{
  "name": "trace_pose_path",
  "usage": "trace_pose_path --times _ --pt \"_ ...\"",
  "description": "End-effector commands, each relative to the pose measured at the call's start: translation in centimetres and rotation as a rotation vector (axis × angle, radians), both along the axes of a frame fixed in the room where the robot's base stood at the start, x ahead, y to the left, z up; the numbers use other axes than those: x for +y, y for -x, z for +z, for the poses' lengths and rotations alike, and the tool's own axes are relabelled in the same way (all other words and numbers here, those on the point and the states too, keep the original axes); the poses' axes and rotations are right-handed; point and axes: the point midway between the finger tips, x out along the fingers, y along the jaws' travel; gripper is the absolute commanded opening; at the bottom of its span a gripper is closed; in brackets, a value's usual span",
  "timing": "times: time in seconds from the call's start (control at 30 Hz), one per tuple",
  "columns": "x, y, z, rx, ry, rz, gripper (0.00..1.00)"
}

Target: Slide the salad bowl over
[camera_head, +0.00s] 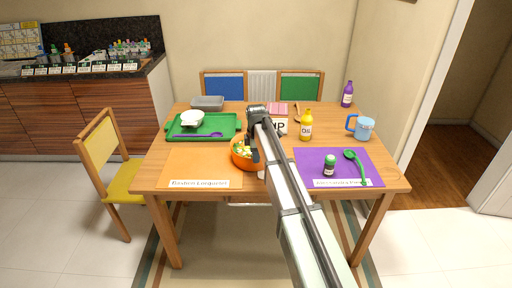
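The salad bowl (243,159) is orange with green and pale contents. Part of the bowl's right side is hidden behind the gripper. The fingers are too small and dark to tell whether they are open, shut, or touching the bowl.
A green tray (230,123) with a white bowl (192,118) stands at the back left. A yellow bottle (306,127), a blue mug (363,128) and a purple bottle (347,95) stand right. A purple placemat (312,158) holds a small jar (329,166) and green spoon (357,165).

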Motion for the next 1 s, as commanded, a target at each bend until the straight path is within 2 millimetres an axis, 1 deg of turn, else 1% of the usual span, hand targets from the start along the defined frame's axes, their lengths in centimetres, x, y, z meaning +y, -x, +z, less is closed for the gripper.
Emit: trace_pose_path --times 0.03,0.2,0.4,0.6,0.93,1.0 --pt "0.0 -0.1 -0.9 0.001 0.0 0.0 0.33" --pt "0.0 -0.4 -3.4 0.001 0.0 0.0 0.33" --pt "0.0 -0.7 -5.6 0.0 0.0 0.0 0.33" --pt "0.0 -0.7 -6.6 0.0 0.0 0.0 0.33" --pt "0.0 -0.8 -6.7 0.0 0.0 0.0 0.33" --pt "0.0 -0.8 -6.7 0.0 0.0 0.0 0.27"
